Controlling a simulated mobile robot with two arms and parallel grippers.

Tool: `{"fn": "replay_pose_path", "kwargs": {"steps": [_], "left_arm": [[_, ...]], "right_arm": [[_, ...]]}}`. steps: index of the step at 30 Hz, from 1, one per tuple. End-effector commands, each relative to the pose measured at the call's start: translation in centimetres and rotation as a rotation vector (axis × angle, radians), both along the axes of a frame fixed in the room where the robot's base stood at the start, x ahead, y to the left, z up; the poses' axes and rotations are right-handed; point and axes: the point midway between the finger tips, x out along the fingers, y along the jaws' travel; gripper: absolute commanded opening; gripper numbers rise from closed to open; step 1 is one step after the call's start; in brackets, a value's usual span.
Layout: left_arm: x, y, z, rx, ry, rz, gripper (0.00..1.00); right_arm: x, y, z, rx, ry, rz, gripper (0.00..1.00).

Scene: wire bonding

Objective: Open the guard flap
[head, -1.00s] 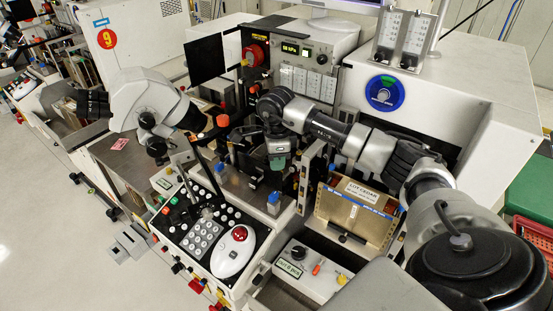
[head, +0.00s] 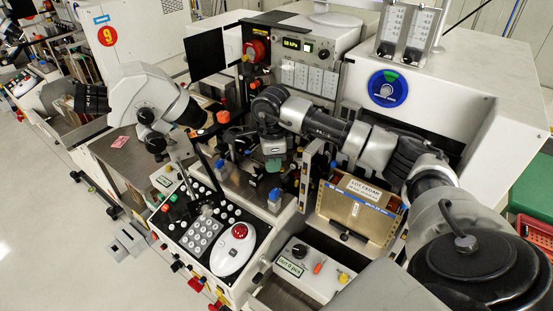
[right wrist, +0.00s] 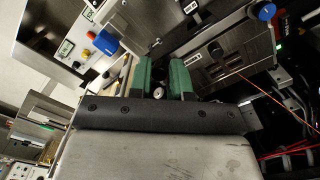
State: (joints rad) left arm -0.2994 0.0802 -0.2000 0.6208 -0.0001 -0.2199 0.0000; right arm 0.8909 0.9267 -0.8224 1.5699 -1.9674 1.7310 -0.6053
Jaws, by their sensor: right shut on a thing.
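My right gripper (head: 272,163) reaches in from the right over the middle of the bonding machine, its fingers pointing down at the work area. In the right wrist view its two green fingers (right wrist: 161,80) stand apart with a small pale round part (right wrist: 158,91) showing between them. The gripper is shut on a small part, which seems to belong to the guard flap. The flap's outline is mostly hidden by my gripper and the machine parts, so I cannot tell its angle. My left gripper is not in view.
A microscope (head: 150,100) stands to the left. A keypad panel (head: 207,232) with a white trackball unit (head: 234,250) lies in front. A box labelled as a lot (head: 352,212) stands close to my right arm.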

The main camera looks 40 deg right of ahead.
Motion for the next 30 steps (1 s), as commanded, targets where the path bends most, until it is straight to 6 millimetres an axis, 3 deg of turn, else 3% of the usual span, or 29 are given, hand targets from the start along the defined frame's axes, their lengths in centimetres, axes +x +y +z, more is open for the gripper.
{"fn": "replay_pose_path", "kwargs": {"steps": [6,12,30], "left_arm": [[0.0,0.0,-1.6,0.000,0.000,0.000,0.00],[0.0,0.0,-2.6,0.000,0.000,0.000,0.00],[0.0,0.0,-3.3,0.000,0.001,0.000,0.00]], "right_arm": [[-0.6,2.2,-1.0,0.005,0.004,0.011,0.00],[-1.0,3.3,-1.5,-0.117,-0.029,0.011,0.00],[-1.3,4.3,-1.9,-0.110,-0.024,0.009,0.00]]}}
